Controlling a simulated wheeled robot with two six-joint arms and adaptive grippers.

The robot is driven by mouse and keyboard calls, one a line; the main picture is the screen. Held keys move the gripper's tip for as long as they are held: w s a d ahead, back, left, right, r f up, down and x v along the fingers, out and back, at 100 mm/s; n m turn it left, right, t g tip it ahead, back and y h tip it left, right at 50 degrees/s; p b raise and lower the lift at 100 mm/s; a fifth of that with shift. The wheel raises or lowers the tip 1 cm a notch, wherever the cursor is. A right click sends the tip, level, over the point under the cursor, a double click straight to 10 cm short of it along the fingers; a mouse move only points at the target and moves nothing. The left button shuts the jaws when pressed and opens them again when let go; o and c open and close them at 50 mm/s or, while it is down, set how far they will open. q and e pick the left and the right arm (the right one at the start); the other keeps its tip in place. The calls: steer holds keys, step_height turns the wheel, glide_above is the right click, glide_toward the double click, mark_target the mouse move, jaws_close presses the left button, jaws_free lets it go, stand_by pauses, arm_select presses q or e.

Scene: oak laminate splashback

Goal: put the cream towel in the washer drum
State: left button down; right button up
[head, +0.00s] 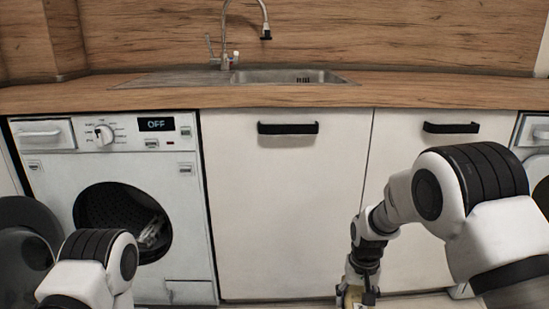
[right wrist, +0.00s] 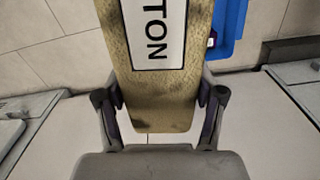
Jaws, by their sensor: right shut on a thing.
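The cream towel shows in the right wrist view (right wrist: 160,108) as a tan, speckled, flat-sided piece with a white label ending in "TON". My right gripper (right wrist: 160,105) is shut on it, one finger on each side. In the head view the gripper (head: 357,292) hangs low before the right cabinets, with a little of the towel (head: 353,299) at the bottom edge. The washer (head: 190,215) stands at left; its round drum opening (head: 95,208) is dark, with a pale crumpled thing (head: 152,232) inside. My left gripper is out of view.
The washer door (head: 22,250) stands open at the left, close to my left arm. White cabinets (head: 285,200) lie between the washer and the towel. A blue container (right wrist: 228,35) shows on the floor beside the towel. Another machine (head: 535,135) is at the right edge.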

steer(key=s+r+p, duration=0.3)
steer(key=r+p, duration=0.8)
steer(key=p, duration=0.1)
steer(key=s+r+p, duration=0.2)
steer(key=r+p, duration=1)
steer(key=p, duration=0.1)
steer(key=s+r+n+p, duration=0.1)
steer(key=s+r+p, duration=0.2)
steer(key=r+p, duration=0.8)
steer(key=shift+s+r+p, duration=0.35)
steer(key=shift+p, duration=0.6)
steer(key=shift+a, duration=0.1)
